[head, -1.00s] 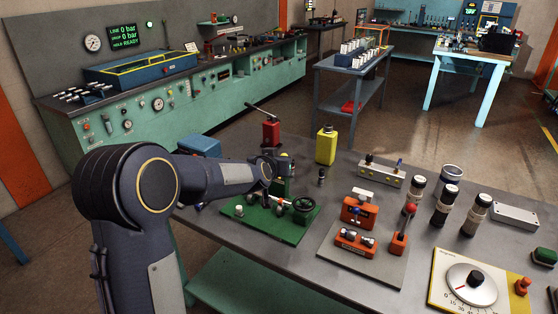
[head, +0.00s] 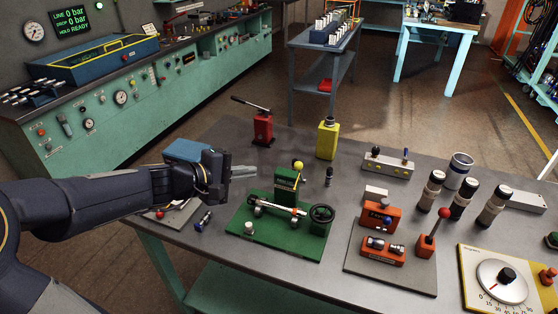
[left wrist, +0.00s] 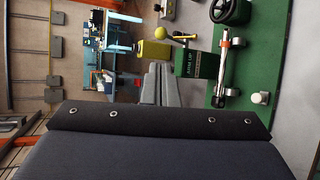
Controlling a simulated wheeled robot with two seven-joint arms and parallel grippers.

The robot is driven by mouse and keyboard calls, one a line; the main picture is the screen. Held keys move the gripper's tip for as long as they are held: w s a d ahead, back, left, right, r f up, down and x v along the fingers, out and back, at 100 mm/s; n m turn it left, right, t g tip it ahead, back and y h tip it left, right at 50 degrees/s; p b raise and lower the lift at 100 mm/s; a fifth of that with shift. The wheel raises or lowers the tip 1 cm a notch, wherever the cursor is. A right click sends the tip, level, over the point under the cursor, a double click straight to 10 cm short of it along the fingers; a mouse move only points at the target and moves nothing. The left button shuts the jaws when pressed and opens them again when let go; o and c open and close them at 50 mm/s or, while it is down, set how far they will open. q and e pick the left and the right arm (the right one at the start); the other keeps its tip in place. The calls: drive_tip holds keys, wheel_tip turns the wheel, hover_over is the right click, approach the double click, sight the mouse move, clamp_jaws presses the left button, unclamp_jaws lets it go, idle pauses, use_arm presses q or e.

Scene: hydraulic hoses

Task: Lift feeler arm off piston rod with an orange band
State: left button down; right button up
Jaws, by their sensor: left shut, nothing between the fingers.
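A green fixture (head: 260,240) stands on the bench with a metal piston rod (head: 272,207) lying across it. An orange band shows on the rod in the left wrist view (left wrist: 226,43). A green upright block (head: 287,185) behind the rod carries a yellow ball knob (head: 298,165); the block's label reads "ARM UP" in the left wrist view (left wrist: 187,64). I cannot clearly make out a feeler arm touching the rod. My left gripper (head: 243,172) is shut and empty, left of the block and apart from it; its fingers also show in the left wrist view (left wrist: 158,84). My right gripper is out of view.
A blue box (head: 186,151) is behind my left gripper. A red hand pump (head: 262,127) and a yellow bottle (head: 327,138) stand behind the fixture. An orange device with a red-knobbed lever (head: 428,240) is to the right. A small dark cylinder (head: 329,177) stands near the block.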

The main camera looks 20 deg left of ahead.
sight(296, 163)
use_arm(q)
drive_tip(key=p+x, duration=0.1)
drive_tip(key=x, duration=1.2)
drive_tip(key=shift+w+f+p, duration=0.15)
drive_tip(key=shift+f+p, duration=0.05)
drive_tip(key=shift+p, duration=0.15)
drive_tip(key=shift+w+d+f+b, duration=0.1)
drive_tip(key=shift+w+f+b, duration=0.1)
drive_tip(key=shift+b, duration=0.25)
drive_tip(key=shift+w+d+r+b, duration=0.15)
drive_tip(key=shift+w+r+b, duration=0.05)
drive_tip(key=shift+w+b, duration=0.25)
drive_tip(key=shift+r, duration=0.1)
